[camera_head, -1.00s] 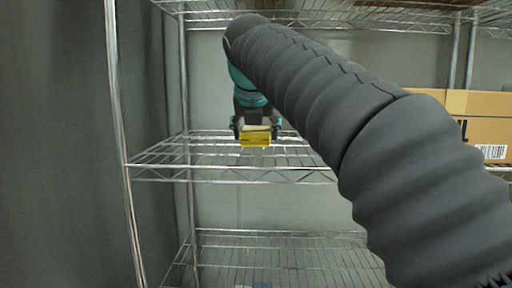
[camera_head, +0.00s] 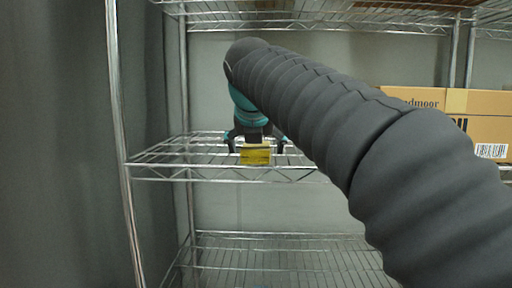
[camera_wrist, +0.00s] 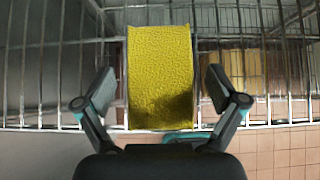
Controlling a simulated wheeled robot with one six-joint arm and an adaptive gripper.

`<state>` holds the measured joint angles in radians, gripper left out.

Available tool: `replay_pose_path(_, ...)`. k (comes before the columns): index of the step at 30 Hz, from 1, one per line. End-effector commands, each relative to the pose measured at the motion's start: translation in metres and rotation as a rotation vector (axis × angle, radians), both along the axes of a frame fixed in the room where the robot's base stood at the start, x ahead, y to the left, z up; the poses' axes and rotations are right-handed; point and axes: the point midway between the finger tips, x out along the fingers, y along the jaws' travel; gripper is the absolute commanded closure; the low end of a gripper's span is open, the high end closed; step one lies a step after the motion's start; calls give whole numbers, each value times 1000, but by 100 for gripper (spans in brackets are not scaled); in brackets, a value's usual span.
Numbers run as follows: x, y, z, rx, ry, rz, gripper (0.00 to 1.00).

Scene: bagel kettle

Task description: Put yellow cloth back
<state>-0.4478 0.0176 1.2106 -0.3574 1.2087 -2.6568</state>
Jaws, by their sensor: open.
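The yellow cloth (camera_head: 256,155) is a small textured block near the front edge of the middle wire shelf (camera_head: 160,174). In the wrist view the cloth (camera_wrist: 160,75) stands out yellow over the shelf wires, with a shadow on its lower right. My gripper (camera_head: 256,146) is at the cloth, with one finger on each side. In the wrist view my gripper (camera_wrist: 162,92) is open, and gaps show between both fingers and the cloth. The cloth appears to rest on the shelf; its underside is hidden.
A cardboard box (camera_head: 480,120) stands at the right on the middle shelf level, partly behind my arm. An upper shelf (camera_head: 320,22) is above and a lower shelf (camera_head: 280,250) below. A metal post (camera_head: 118,130) stands at the left. The shelf left of the cloth is clear.

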Motion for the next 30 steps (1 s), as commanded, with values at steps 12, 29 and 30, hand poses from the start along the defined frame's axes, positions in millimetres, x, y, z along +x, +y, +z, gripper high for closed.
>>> replay_pose_path(12, -20, 1, 25, 1, -3, 1, 5)
replay_pose_path(29, -82, 3, 85, 1, -2, 1, 5)
replay_pose_path(30, -83, 3, 86, 0, -1, 0, 5)
